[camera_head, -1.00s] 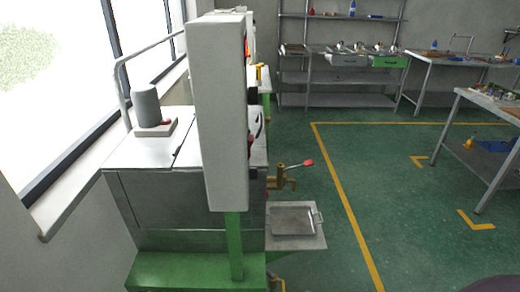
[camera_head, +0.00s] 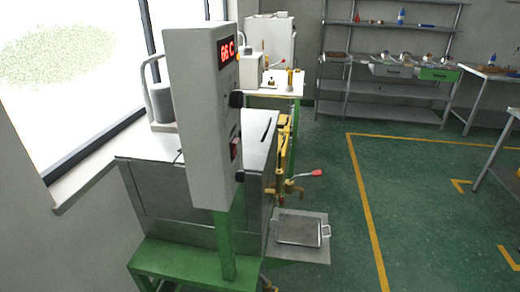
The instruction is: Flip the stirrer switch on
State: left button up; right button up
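The wax machine's tall grey control box (camera_head: 193,120) stands at left centre on a green post. Its narrow front panel faces right and is seen at a steep angle. A red lit display (camera_head: 228,50) is at the top of the panel. A dark knob (camera_head: 237,99) is below it, then a red switch (camera_head: 235,148), then another dark knob (camera_head: 240,176). Which control is the stirrer switch, and whether the red switch is on or off, I cannot tell. Neither of my grippers is in view.
A metal tank (camera_head: 150,190) on a green stand (camera_head: 190,266) is under the box. A brass tap with a red-tipped lever (camera_head: 316,173) and a tray (camera_head: 299,230) jut out to its right. Green floor (camera_head: 420,200) is open to the right. Shelves (camera_head: 385,115) stand behind.

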aim_at(235, 141)
jog(key=l+z, duration=0.1)
jog(key=l, duration=0.6)
jog(key=i+l+z, duration=0.1)
jog(key=l, duration=0.6)
jog(key=i+l+z, duration=0.1)
jog(key=l, duration=0.6)
